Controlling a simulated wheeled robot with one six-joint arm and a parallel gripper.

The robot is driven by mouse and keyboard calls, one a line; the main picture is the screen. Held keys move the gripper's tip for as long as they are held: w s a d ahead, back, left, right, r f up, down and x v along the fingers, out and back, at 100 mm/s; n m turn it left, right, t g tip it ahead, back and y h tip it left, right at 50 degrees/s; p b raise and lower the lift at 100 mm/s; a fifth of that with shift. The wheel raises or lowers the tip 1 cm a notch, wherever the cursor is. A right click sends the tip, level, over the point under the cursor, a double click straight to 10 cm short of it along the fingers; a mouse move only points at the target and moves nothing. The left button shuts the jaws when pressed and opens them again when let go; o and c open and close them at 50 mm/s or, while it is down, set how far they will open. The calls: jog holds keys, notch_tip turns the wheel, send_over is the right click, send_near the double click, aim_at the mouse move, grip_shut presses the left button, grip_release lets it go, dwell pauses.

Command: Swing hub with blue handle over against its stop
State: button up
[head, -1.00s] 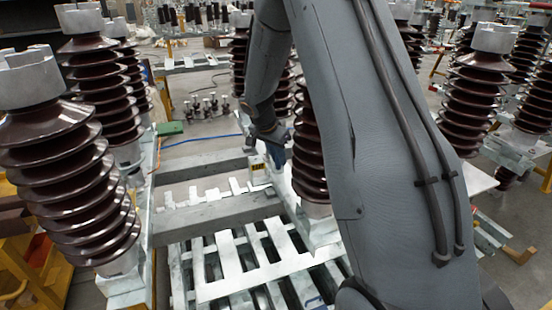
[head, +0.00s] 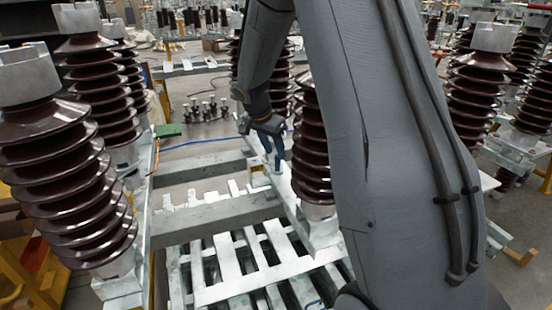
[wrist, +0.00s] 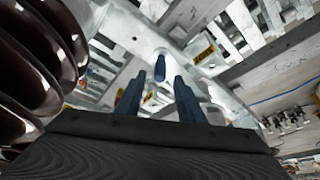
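The blue handle (wrist: 160,68) shows in the wrist view, beyond and between the tips of my two dark blue fingers. It stands at a pale metal hub, whose shape I cannot make out clearly. My gripper (wrist: 160,76) is open, with a visible gap between its fingers and nothing clearly held. In the head view my gripper (head: 275,153) points down over the pale metal beam left of the middle insulator. There the fingers and handle are both blue and overlap, so I cannot tell them apart. The stop cannot be made out.
A brown ribbed insulator (head: 313,150) stands close to the right of my gripper; another insulator (wrist: 35,65) fills the wrist view's left side. More insulators (head: 70,190) stand at the left. Grey cross beams (head: 215,215) and a slatted metal frame (head: 235,285) lie in front.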

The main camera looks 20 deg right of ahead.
jog(key=shift+b+v, duration=0.3)
jog(key=shift+v, duration=1.2)
jog(key=shift+c, duration=0.3)
jog(key=shift+a, duration=0.2)
jog(key=c, duration=0.3)
jog(key=a+n+h, duration=0.1)
jog(key=a+n, duration=0.1)
jog(key=a, duration=0.1)
jog(key=a+n+h+p, duration=0.1)
jog(key=a+n, duration=0.2)
jog(key=a, duration=0.1)
jog(key=a+f+n+h, duration=0.1)
jog(key=a+n, duration=0.1)
jog(key=a, duration=0.1)
jog(key=shift+w+a, duration=0.15)
jog(key=shift+w, duration=0.25)
grip_shut()
jog(key=d+f+p, duration=0.6)
jog(key=d+f, duration=0.2)
jog(key=d, duration=0.1)
jog(key=shift+w+d, duration=0.2)
jog(key=shift+w, duration=0.2)
